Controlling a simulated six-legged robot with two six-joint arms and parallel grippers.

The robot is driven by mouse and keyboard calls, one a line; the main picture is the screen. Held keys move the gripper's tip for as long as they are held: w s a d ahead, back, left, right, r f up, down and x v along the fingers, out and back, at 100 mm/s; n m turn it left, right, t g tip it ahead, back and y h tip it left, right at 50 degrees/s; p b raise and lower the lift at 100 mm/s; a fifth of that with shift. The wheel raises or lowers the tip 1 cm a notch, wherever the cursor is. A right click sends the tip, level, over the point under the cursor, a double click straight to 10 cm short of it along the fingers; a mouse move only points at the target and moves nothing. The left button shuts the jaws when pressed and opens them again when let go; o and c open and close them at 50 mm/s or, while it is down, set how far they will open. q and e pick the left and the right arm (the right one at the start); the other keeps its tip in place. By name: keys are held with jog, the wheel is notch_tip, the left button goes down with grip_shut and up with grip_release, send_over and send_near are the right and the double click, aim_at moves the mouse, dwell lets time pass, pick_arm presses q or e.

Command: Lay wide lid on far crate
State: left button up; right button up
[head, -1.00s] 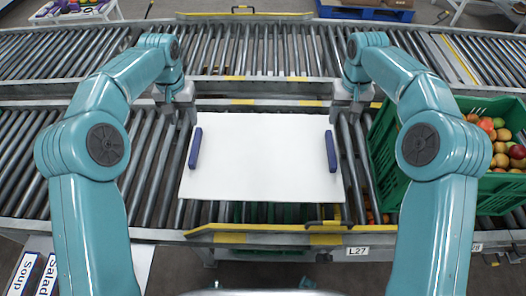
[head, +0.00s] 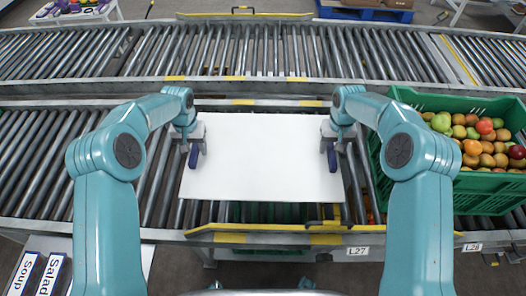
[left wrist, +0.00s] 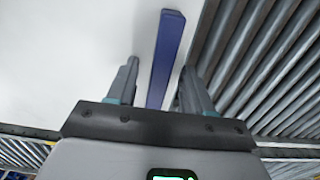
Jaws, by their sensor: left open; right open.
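The wide lid (head: 262,160) is a flat white board lying on the near roller conveyor. It has a blue bar handle at its left end (head: 194,157) and another at its right end (head: 332,158). My left gripper (head: 193,142) is open at the left handle; in the left wrist view its two fingers (left wrist: 157,75) stand on either side of the blue bar, apart from it. My right gripper (head: 333,140) is open at the right handle; its fingertips are hard to make out.
A second roller conveyor (head: 270,50) runs behind the near one, with yellow-marked rails between them. Empty rollers (head: 50,150) lie left of the lid. Soup and Salad signs (head: 40,272) are at the front left. A blue pallet (head: 365,12) is at the back.

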pick_arm(q)
jog(key=shift+w+f, duration=0.15)
pick_arm(e)
jog(key=shift+w+f, duration=0.15)
pick_arm(q)
grip_shut()
pick_arm(e)
grip_shut()
